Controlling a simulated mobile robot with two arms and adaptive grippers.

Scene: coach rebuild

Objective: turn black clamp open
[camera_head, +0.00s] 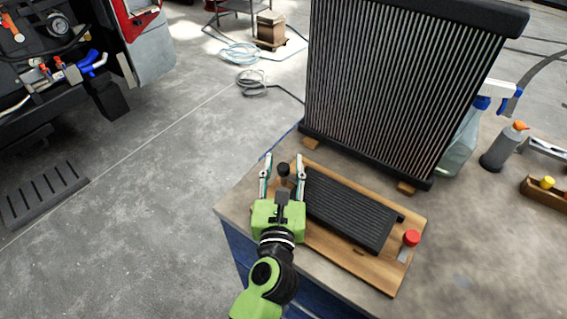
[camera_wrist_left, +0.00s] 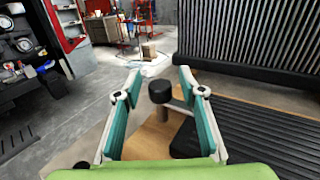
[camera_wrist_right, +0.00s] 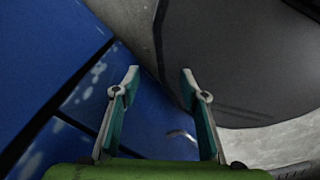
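The black clamp (camera_head: 284,169) has a round black knob and stands at the left end of a wooden board (camera_head: 384,277). In the left wrist view the black knob (camera_wrist_left: 160,92) sits on a metal arm, between and beyond the fingertips. My left gripper (camera_head: 283,166) is open, with one finger on each side of the clamp in the head view; I cannot tell whether they touch it. A red-knobbed clamp (camera_head: 411,238) is at the board's right end. A black ribbed panel (camera_head: 350,208) lies on the board. My right gripper (camera_wrist_right: 158,80) is open and empty, beside blue surfaces.
A large radiator (camera_head: 400,90) stands on wooden blocks behind the board. A spray bottle (camera_head: 470,125), a grey bottle with an orange cap (camera_head: 505,146) and a wooden tray (camera_head: 545,195) are to the right. Open floor lies left of the workbench (camera_head: 232,208).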

